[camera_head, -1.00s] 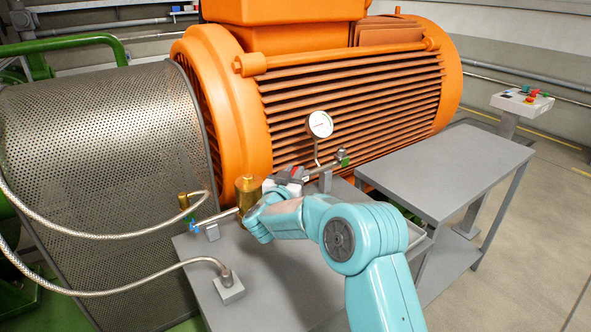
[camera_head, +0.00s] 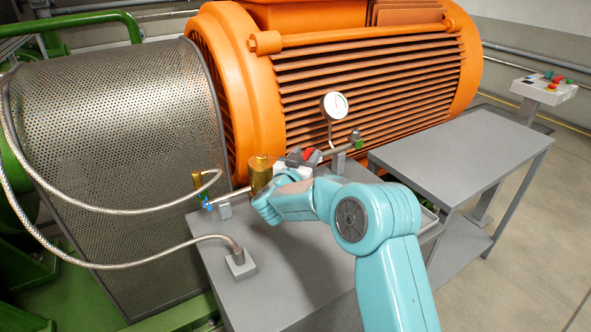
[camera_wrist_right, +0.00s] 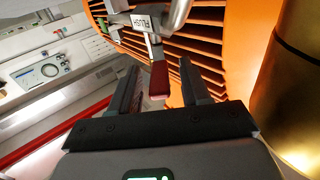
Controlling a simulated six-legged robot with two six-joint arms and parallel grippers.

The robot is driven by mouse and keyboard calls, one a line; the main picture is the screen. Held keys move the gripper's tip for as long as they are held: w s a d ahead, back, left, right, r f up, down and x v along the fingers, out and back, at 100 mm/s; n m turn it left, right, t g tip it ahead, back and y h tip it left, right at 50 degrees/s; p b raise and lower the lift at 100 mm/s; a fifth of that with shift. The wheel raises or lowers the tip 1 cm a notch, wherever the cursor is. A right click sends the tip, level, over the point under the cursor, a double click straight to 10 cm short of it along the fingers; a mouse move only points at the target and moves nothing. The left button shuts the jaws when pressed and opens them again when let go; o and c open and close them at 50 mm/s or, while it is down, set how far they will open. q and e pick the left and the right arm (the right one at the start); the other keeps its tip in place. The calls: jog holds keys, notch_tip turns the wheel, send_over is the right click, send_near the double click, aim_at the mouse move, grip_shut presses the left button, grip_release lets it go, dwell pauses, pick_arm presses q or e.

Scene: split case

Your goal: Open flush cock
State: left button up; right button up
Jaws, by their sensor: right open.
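The flush cock (camera_wrist_right: 150,24) shows in the right wrist view as a metal fitting with a FLUSH label and a red handle (camera_wrist_right: 159,78). The handle hangs between the two dark fingers of my right gripper (camera_wrist_right: 159,68). The fingers are open, with a visible gap on each side of the handle. In the head view my right gripper (camera_head: 296,158) is at the pipework beside the brass cylinder (camera_head: 260,174); its fingers are too small to make out there. A red part (camera_head: 309,154) shows beside it. My left gripper is not in view.
A pressure gauge (camera_head: 335,105) rises above the pipe, with a green-handled valve (camera_head: 358,144) to its right. A blue-handled valve (camera_head: 207,203) and braided hoses are at the left. The orange motor (camera_head: 370,80) stands close behind. The grey side table (camera_head: 462,150) is bare.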

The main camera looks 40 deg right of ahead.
jog(key=v, duration=1.5)
jog(key=shift+b, duration=0.3)
jog(key=shift+a, duration=0.1)
